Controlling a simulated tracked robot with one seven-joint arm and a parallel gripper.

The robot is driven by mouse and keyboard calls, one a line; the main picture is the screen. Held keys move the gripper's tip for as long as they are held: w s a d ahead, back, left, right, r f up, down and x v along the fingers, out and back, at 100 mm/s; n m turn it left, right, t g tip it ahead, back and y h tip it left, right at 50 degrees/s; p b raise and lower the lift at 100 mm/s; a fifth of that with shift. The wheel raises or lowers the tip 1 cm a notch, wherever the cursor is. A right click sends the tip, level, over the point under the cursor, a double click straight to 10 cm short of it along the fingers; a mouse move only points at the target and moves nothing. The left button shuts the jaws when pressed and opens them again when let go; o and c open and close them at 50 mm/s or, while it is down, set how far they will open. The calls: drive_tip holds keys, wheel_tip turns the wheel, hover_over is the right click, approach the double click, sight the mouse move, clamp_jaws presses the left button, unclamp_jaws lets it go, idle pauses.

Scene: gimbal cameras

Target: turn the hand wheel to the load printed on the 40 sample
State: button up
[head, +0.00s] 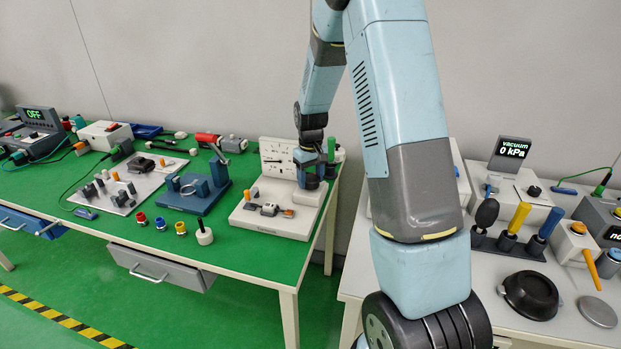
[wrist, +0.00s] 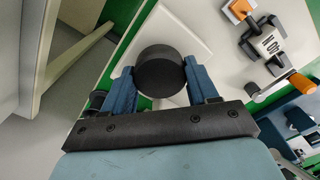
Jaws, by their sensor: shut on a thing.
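A dark round wheel (wrist: 160,70), which looks like the hand wheel, sits between the two blue fingers of my gripper (head: 310,168) in the wrist view. The fingers are shut on its sides. In the head view the gripper points down at the right end of a white test stand (head: 260,222) and hides the wheel. A small grey block with a white printed label (wrist: 270,43), upside down and seemingly "40 N", is at the upper right of the wrist view. It is clamped between dark parts beside an orange handle (wrist: 302,82). The panel (head: 275,157) behind has dial markings, too small to read.
Left of the stand are a blue fixture (head: 195,195), a grey plate with small parts (head: 120,185) and several coloured pieces on the green table. A second table with a vacuum display (head: 512,148) stands at the right, across a gap.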

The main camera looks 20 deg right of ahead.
sight(311, 178)
drive_tip(key=shift+m, duration=0.3)
idle(0.4)
drive_tip(key=o, duration=1.1)
drive_tip(key=shift+c, duration=0.2)
wheel_tip(311, 178, up, 14)
drive_tip(key=shift+f, duration=0.15)
